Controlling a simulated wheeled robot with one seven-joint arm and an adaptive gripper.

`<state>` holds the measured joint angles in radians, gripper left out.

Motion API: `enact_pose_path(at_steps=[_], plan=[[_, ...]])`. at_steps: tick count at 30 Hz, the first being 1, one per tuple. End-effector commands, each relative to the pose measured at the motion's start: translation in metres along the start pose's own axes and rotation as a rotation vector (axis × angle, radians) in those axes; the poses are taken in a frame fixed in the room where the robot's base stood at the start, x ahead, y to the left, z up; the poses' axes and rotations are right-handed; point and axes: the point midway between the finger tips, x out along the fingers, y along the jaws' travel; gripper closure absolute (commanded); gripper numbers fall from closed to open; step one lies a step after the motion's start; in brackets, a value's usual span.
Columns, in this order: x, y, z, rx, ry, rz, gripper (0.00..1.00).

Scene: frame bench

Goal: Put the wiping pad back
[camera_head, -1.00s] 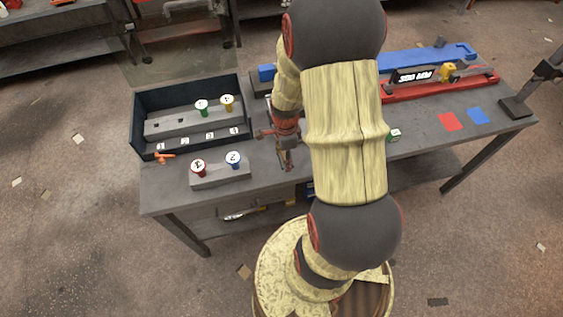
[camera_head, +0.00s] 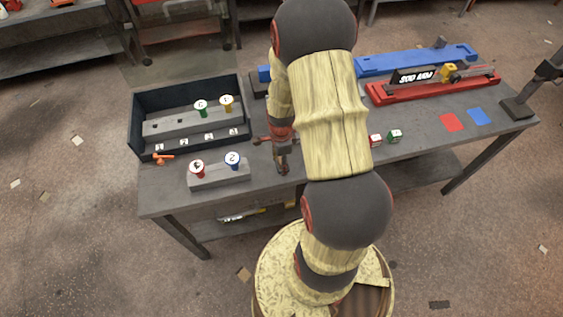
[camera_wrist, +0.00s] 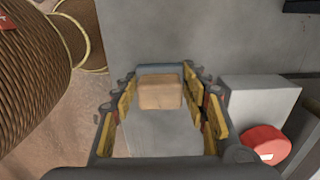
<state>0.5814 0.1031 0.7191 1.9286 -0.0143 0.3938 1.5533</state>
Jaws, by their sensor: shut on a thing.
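My gripper (camera_head: 282,168) points down over the front middle of the bench, right of a grey stand, in the head view. In the wrist view my gripper (camera_wrist: 162,108) has its two fingers around a small tan-brown block (camera_wrist: 160,94), which I take to be the wiping pad or its grip. The fingers are shut on it. Grey surface shows below the block, and I cannot tell whether it is part of the pad or the bench. The pad cannot be made out in the head view.
The grey stand (camera_head: 220,177) bears red (camera_head: 197,168) and blue (camera_head: 232,160) knobs. A dark open tray (camera_head: 137,125) is behind it. Flat red (camera_head: 452,122) and blue (camera_head: 479,116) squares lie at the right.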

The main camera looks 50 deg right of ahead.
Motion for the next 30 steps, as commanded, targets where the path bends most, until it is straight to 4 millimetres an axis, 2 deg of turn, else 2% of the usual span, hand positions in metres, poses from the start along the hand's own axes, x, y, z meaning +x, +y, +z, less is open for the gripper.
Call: enact_pose_path(at_steps=[10,20,25,30], plan=[[0.001,0.000,0.000,0.000,0.000,0.000,0.37],[-0.001,0.000,0.000,0.000,0.000,0.000,0.37],[-0.019,-0.001,0.000,0.000,0.000,-0.003,0.37],[-0.054,-0.002,0.000,0.000,0.000,-0.005,0.37]])
